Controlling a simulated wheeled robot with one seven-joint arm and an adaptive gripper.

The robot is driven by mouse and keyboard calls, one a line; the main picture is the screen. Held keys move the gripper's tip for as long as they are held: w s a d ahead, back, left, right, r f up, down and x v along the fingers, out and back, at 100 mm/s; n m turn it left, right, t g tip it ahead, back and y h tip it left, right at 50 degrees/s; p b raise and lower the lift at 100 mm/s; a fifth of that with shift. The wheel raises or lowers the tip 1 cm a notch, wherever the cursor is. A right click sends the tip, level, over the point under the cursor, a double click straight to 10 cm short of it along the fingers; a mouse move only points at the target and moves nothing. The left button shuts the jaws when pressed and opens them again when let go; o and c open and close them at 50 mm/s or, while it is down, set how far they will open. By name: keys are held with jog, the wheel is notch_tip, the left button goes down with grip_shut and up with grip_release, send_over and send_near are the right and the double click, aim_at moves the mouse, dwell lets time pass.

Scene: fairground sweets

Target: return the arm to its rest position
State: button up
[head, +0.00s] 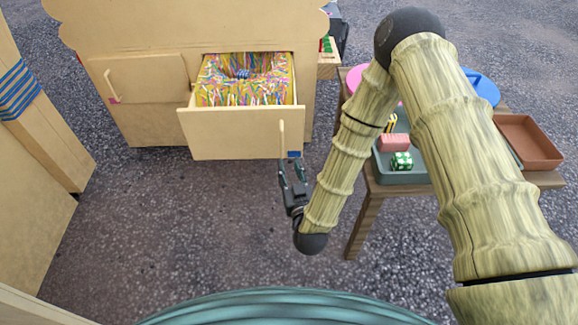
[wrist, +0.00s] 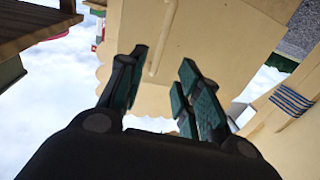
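My gripper (head: 293,175) hangs at the end of my bamboo-like arm, just in front of the open drawer (head: 235,134), near its right end. In the wrist view my gripper (wrist: 161,85) shows its two teal-padded fingers spread apart with nothing between them. The drawer's upright handle (head: 281,138) is close to the fingertips in the head view. In the wrist view the handle (wrist: 162,45) lies beyond the fingers, apart from them. The drawer is pulled out and full of colourful sprinkles, with a blue striped thing (head: 243,73) lying in them.
A wooden table (head: 367,215) stands right of my gripper. It holds a grey-green tray (head: 401,177) with a pink block (head: 394,142) and a green dotted cube (head: 401,161), and a brown tray (head: 530,141). A shut cabinet door (head: 145,79) is at left. The floor in front is clear.

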dwell(0.4)
jog(key=s+d+f+m+g+h, duration=0.1)
jog(key=s+d+f+g+h, duration=0.1)
jog(key=s+d+f+g, duration=1.05)
jog(key=s+d+f+m+g+h, duration=0.1)
jog(key=s+d+f+g, duration=0.1)
jog(key=s+d, duration=0.35)
jog(key=s+d+f+m+g+h, duration=0.1)
jog(key=s+d+f, duration=0.2)
jog(key=s, duration=0.6)
jog(key=s+d+f+m+g+h, duration=0.1)
jog(key=s+d+f+g, duration=0.1)
jog(key=s+d, duration=0.35)
notch_tip(320, 180, up, 30)
jog(key=s+a+p, duration=0.1)
jog(key=s+p, duration=0.1)
jog(key=p, duration=2.8)
jog(key=shift+f, duration=0.15)
jog(key=shift+s, duration=0.1)
